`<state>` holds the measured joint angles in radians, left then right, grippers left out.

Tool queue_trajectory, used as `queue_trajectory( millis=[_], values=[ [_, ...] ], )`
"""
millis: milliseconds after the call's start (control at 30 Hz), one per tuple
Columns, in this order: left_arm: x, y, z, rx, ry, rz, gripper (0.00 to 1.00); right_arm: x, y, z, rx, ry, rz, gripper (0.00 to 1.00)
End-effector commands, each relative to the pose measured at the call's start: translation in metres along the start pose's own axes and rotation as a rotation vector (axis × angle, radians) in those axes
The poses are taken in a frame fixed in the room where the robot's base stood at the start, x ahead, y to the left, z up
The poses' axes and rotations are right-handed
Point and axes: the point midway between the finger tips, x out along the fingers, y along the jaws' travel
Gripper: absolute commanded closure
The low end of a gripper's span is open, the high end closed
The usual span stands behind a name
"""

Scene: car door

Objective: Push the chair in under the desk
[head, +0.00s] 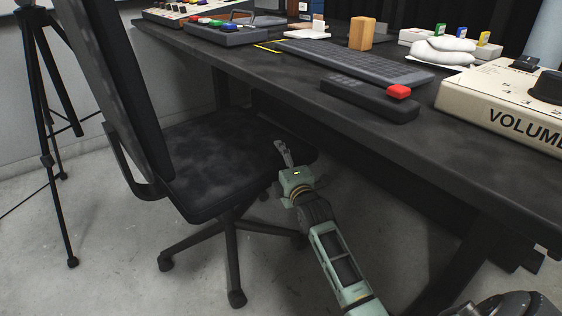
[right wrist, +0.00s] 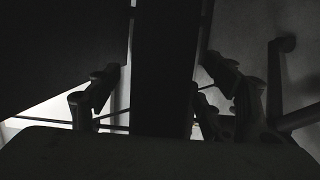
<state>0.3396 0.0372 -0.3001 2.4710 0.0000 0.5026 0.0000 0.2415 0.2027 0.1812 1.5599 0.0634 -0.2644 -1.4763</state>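The black office chair (head: 215,150) stands at the left of the desk (head: 250,80) in the head view, its tall backrest (head: 115,80) on the left and its seat beside the desk's front edge. The seat's far right part lies in shadow near the desk's underside. My right gripper (head: 283,153) is low at the seat's right edge; I cannot tell if it touches. In the dark right wrist view, the fingers of my right gripper (right wrist: 165,72) are spread apart, with a dark upright band showing between them.
A black tripod (head: 45,120) stands at the far left. The desktop holds a keyboard (head: 350,62), a dark bar with a red button (head: 370,98), a wooden block (head: 361,33) and a "VOLUME" box (head: 500,100). Bare grey floor (head: 120,270) lies left of the chair base.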

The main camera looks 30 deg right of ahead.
Motion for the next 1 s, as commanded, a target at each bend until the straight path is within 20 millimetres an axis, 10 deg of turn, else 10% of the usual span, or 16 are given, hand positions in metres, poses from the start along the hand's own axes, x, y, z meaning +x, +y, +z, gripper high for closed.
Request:
queue_trajectory(
  millis=[433, 1000],
  values=[
    [0.002, -0.001, 0.001, 0.001, 0.007, -0.003, 1.00, -0.011, -0.002, 0.000, -0.005, 0.000, 0.000, 0.25],
    [0.001, 0.000, 0.001, 0.000, 0.003, -0.001, 1.00, -0.110, -0.002, 0.000, -0.003, 0.000, -0.001, 0.25]
  ],
)
